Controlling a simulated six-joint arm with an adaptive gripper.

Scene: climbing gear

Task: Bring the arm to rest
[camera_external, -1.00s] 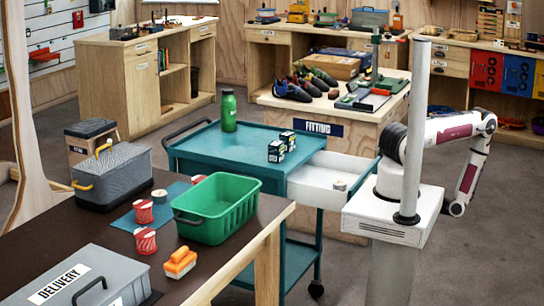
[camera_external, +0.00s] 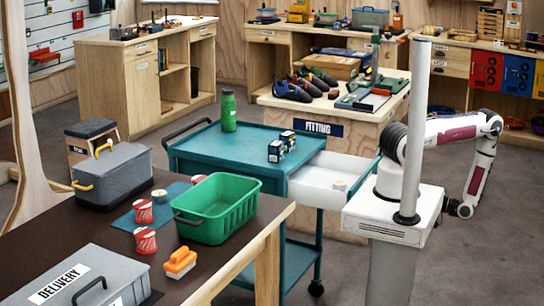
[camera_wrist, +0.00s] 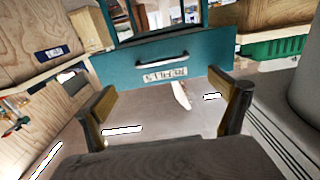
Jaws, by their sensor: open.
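My gripper (camera_wrist: 168,96) is open in the wrist view, with its two fingers wide apart and nothing between them. Beyond it are the grey floor and a teal cart front (camera_wrist: 160,72) with a dark handle and a white label. In the external view my arm is folded to the right of its white pedestal (camera_external: 392,222). Its forearm hangs down, and the gripper end (camera_external: 456,208) is low beside the pedestal, where the jaws are too small to read.
The teal cart (camera_external: 228,150) stands left of the pedestal with its white drawer (camera_external: 318,190) pulled out. A dark table (camera_external: 110,235) with a green basket (camera_external: 225,218) is at front left. A fitting bench (camera_external: 352,140) is behind. Floor at the right is clear.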

